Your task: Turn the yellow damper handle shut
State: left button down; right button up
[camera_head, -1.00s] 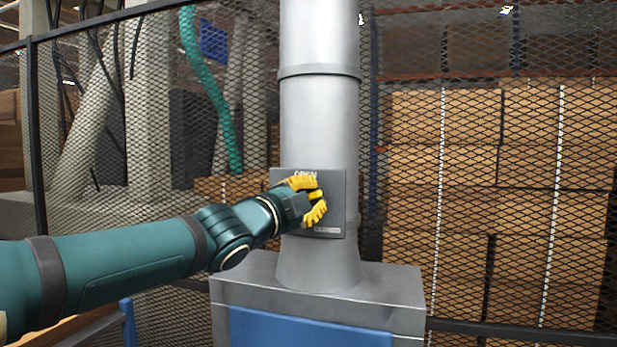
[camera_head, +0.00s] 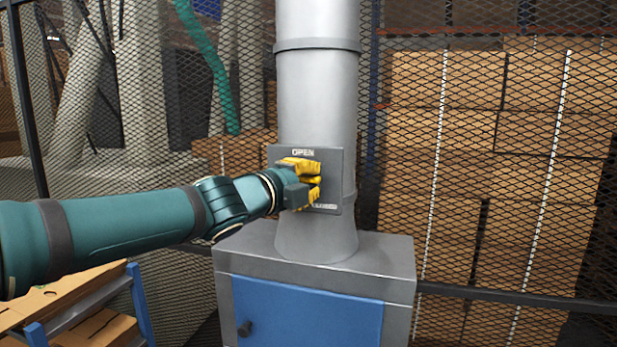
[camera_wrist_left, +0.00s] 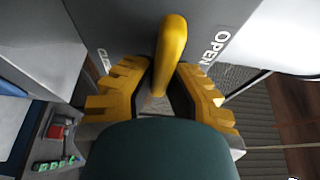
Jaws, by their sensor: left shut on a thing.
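The yellow damper handle (camera_head: 312,180) is on a grey plate (camera_head: 332,160) on the front of the vertical metal duct (camera_head: 317,100). The word OPEN stands at the plate's top, and a smaller label is at its lower edge. My left gripper (camera_head: 308,181), with yellow fingers, is shut on the handle and hides much of it in the head view. In the left wrist view the handle (camera_wrist_left: 171,45) is a rounded yellow bar between the two fingers (camera_wrist_left: 158,85). OPEN is beside it on the right; another label on the left is partly hidden. My right gripper is not in view.
The duct rises from a grey cabinet (camera_head: 400,262) with a blue door (camera_head: 305,310). A wire mesh fence (camera_head: 450,290) runs behind, with stacked cardboard boxes (camera_head: 530,220) beyond. A blue-framed cart (camera_head: 138,300) with cardboard stands at the lower left.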

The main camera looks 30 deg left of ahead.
pick_arm(q)
jog(key=c, duration=1)
grip_release()
jog(key=shift+w, duration=0.1)
jog(key=s, duration=0.4)
jog(key=s+a, duration=0.1)
jog(key=s, duration=0.7)
jog(key=shift+a, duration=0.4)
